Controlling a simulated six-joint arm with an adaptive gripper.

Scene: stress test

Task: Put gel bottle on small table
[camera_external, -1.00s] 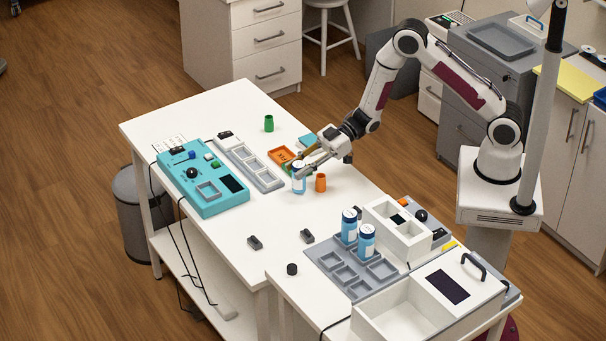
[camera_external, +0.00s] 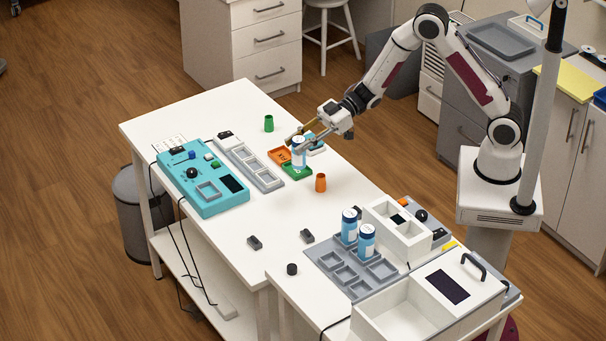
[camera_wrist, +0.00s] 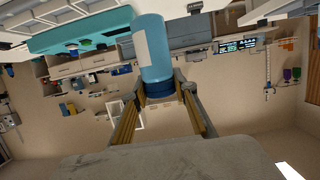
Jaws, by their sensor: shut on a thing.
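My gripper (camera_external: 299,142) is shut on a blue bottle (camera_external: 299,158) with a white label, which hangs upright above the orange and green trays on the long white table (camera_external: 225,240). In the wrist view the fingers (camera_wrist: 161,86) close around the bottle's dark blue cap end, and the light blue body (camera_wrist: 154,50) with its pale label shows clearly. A second, smaller white table (camera_external: 290,278) adjoins the long one at the front right. Two similar blue bottles (camera_external: 349,229) (camera_external: 366,241) stand in its grey rack.
A teal device (camera_external: 207,200) and a grey compartment tray (camera_external: 265,178) lie to the left. Small dark blocks (camera_external: 254,243) sit nearer the front; the table's middle is mostly clear.

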